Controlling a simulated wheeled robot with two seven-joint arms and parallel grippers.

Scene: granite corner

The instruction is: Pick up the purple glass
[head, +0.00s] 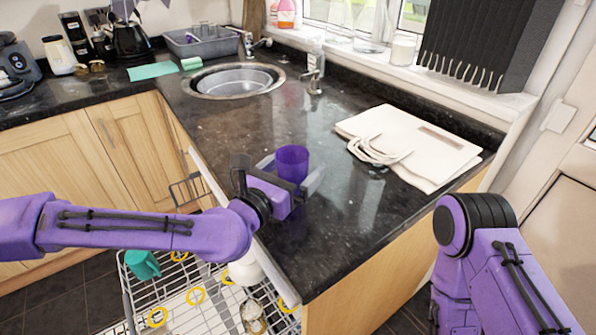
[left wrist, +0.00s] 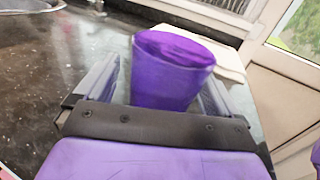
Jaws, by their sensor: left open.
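The purple glass (head: 292,163) stands upright on the black granite counter (head: 335,225). My left gripper (head: 295,178) is open, with its fingers on either side of the glass. The left wrist view also shows the purple glass (left wrist: 172,72) between the two grey fingers of my left gripper (left wrist: 160,95). A small gap shows beside the left finger, and the right finger is close to the glass. My right arm is at the lower right in the head view, and its gripper is out of view.
A white cloth bag (head: 405,143) lies on the counter to the right. A round sink (head: 235,82) is behind to the left. An open dishwasher rack (head: 190,300) with a teal cup (head: 142,265) is below the counter edge. Counter around the glass is clear.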

